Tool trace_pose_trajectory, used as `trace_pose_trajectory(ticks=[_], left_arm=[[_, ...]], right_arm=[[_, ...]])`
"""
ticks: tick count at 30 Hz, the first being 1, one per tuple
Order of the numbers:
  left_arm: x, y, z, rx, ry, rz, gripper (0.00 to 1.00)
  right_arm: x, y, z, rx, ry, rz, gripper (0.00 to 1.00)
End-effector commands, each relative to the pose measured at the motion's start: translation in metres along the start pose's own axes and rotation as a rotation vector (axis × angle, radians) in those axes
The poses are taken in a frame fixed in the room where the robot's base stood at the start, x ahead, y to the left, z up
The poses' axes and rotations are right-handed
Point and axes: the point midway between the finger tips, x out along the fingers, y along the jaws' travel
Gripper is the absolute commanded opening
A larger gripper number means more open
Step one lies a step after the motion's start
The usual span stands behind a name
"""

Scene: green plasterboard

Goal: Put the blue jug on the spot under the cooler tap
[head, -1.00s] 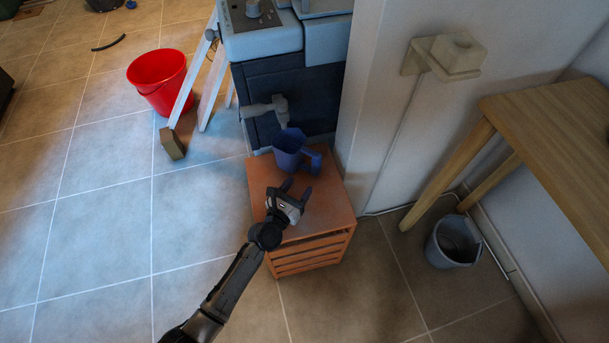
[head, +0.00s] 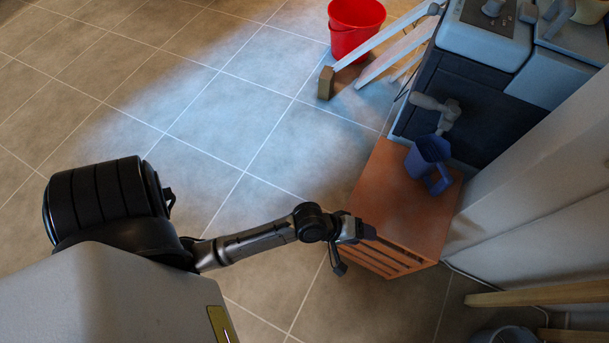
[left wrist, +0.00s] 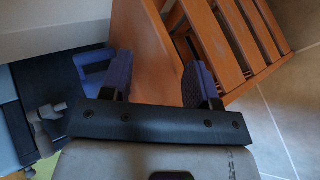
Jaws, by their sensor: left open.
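The blue jug (head: 427,162) stands upright on the orange slatted crate (head: 398,208), close below the grey cooler tap (head: 440,112). Its handle points toward the front right. No marked spot can be made out around the jug. My left gripper (head: 355,248) is open and empty at the crate's front left edge, apart from the jug. In the left wrist view its two blue-padded fingers (left wrist: 157,80) are spread, with the crate (left wrist: 145,45) beyond them. The jug (left wrist: 90,68) shows there to the left, partly behind a finger, and the tap (left wrist: 48,115) is lower left. My right gripper is out of view.
The dark-fronted cooler (head: 470,100) stands behind the crate, with a wall to its right. A stepladder (head: 385,45) and a red bucket (head: 355,25) are at the back. A grey bin (head: 505,335) and wooden table legs are at lower right. Tiled floor on the left is clear.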

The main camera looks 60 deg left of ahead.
Motion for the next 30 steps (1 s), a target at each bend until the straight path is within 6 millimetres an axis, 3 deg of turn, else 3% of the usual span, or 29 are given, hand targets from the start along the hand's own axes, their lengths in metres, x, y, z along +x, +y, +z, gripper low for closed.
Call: trace_pose_trajectory(ticks=[3, 6, 12, 15, 20, 30], left_arm=[[-0.042, -0.030, 0.013, 0.404, -0.029, -0.205, 0.55], [-0.077, -0.051, 0.018, 0.692, -0.082, -0.366, 0.55], [-0.136, -0.076, 0.021, 1.060, -0.215, -0.601, 0.55], [-0.154, -0.081, 0.021, 1.155, -0.266, -0.667, 0.55], [-0.167, -0.085, 0.021, 1.218, -0.308, -0.713, 0.55], [-0.167, -0.086, 0.021, 1.224, -0.312, -0.715, 0.55]], right_arm=[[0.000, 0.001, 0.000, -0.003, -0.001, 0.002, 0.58], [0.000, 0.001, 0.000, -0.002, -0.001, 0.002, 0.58], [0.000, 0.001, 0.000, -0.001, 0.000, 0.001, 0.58], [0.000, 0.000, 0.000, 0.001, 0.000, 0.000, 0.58], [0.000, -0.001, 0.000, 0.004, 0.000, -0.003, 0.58], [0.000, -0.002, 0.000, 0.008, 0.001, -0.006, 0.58]])
